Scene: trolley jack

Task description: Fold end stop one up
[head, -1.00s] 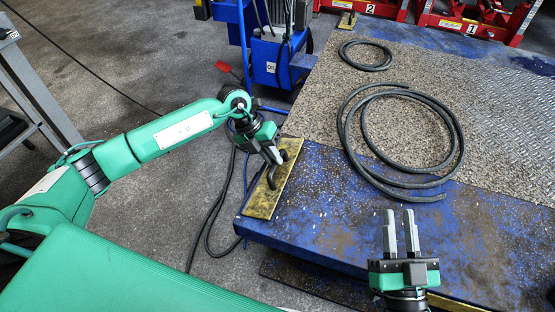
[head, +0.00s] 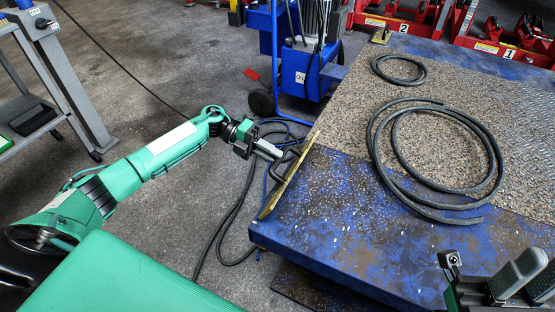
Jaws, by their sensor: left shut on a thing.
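The end stop (head: 273,200) is a worn yellow flap at the left edge of the blue platform (head: 340,235). It stands tilted up and shows nearly edge-on, with a dark bent handle (head: 294,158) on it. My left gripper (head: 276,153) reaches in from the left and is shut on this handle; the fingertips partly hide the grip. My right gripper (head: 530,280) is at the bottom right above the platform, its two grey fingers apart and nothing seen between them. Its lower part is cut off by the frame.
A large black hose coil (head: 376,150) and a smaller one (head: 400,80) lie on the platform. Another yellow stop (head: 381,36) is at the far corner. A blue oil unit (head: 300,70) stands behind. Cables (head: 232,225) lie on the floor below the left arm. Red jacks stand at the back.

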